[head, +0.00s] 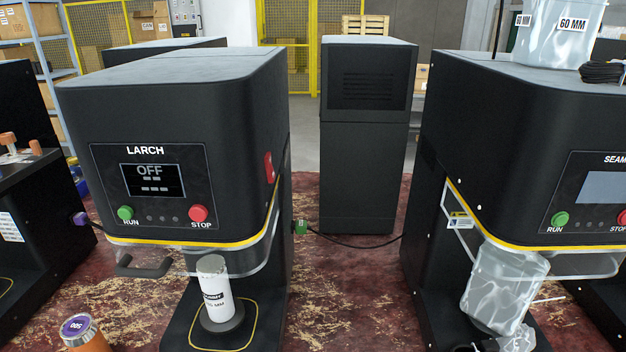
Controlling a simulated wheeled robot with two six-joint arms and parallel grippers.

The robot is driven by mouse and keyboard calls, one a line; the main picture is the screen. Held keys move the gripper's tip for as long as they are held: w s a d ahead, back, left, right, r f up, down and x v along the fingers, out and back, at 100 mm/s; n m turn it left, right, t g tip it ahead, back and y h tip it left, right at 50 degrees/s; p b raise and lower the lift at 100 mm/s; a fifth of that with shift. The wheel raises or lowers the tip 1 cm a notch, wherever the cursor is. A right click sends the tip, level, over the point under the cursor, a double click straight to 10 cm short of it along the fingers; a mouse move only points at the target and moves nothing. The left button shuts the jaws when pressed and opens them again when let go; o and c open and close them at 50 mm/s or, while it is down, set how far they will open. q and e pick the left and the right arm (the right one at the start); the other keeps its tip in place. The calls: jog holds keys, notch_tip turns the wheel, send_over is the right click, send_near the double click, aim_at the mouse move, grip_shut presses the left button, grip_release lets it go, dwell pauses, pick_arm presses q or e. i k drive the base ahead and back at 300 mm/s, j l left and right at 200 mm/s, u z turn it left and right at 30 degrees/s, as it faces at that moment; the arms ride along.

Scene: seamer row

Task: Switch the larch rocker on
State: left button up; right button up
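The black LARCH machine (185,110) stands at the left of the head view. Its front screen (153,181) reads OFF, with a green RUN button (125,213) and a red STOP button (198,213) below. A small red part (269,167), which looks like the rocker, sits on the machine's right side near the front edge. I see it at a steep angle and cannot tell its position. A white labelled can (215,283) stands on the machine's lower plate under a clear guard. Neither of my grippers is in view.
A second machine labelled SEAM (530,140) stands at the right, with a crumpled clear bag (505,285) at its front. Between the machines, a green connector (301,228) and black cable (355,243) sit low. A black cabinet (367,130) stands behind the gap.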

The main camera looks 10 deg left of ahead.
aim_at(271, 174)
jog(key=i+l+u, duration=0.1)
jog(key=u, duration=0.35)
jog(key=i+l+u, duration=0.2)
jog(key=u, duration=0.25)
jog(key=k+l+z, duration=0.2)
jog(key=z, duration=0.2)
jog(key=k+l+z, duration=0.25)
jog(key=z, duration=0.15)
